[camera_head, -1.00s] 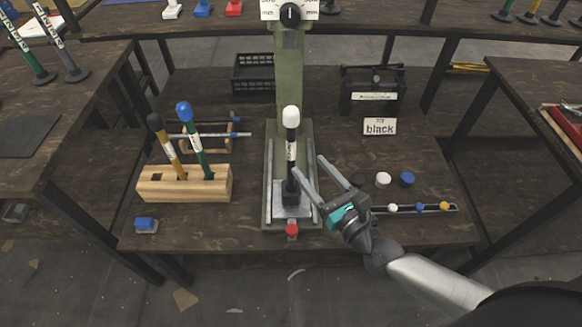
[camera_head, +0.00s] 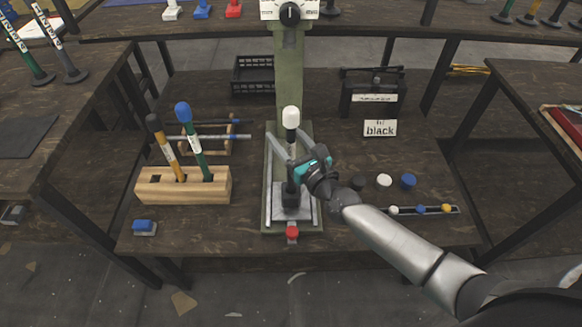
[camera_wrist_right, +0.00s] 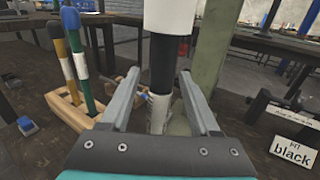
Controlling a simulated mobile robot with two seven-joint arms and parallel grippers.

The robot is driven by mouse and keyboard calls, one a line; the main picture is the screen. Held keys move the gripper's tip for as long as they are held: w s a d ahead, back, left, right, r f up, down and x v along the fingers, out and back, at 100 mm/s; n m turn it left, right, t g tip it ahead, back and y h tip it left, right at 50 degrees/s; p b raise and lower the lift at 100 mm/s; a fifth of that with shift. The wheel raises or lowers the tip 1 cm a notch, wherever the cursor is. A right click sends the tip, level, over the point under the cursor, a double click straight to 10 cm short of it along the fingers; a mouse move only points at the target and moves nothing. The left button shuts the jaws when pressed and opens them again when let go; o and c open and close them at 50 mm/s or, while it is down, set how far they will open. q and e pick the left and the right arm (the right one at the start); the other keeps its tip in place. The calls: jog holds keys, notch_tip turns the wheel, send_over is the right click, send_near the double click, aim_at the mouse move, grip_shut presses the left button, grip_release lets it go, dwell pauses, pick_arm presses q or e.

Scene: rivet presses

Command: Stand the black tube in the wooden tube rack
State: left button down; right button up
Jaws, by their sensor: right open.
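The black tube (camera_head: 291,136) stands upright on the base of the green press, with a white cap (camera_head: 291,116) on top. It also shows in the right wrist view (camera_wrist_right: 166,74), between the fingers. My right gripper (camera_head: 284,158) is open at the tube, one finger to each side; I cannot tell whether either finger touches it. In the right wrist view the gripper (camera_wrist_right: 158,80) also shows its fingers apart. The wooden tube rack (camera_head: 183,187) is at the left, holding a yellow tube (camera_head: 167,155) with a dark cap and a green tube (camera_head: 194,150) with a blue cap. My left gripper is out of view.
The green press column (camera_head: 290,75) rises behind the tube. A red button (camera_head: 292,232) is at its front. Loose caps, including a white one (camera_head: 384,180), lie to the right. A "black" sign (camera_head: 380,128) and a dark crate (camera_head: 253,74) stand behind.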

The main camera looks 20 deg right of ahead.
jog(key=shift+w+a, duration=0.15)
jog(key=shift+w, duration=0.2)
grip_shut()
dwell(0.3)
dwell(0.9)
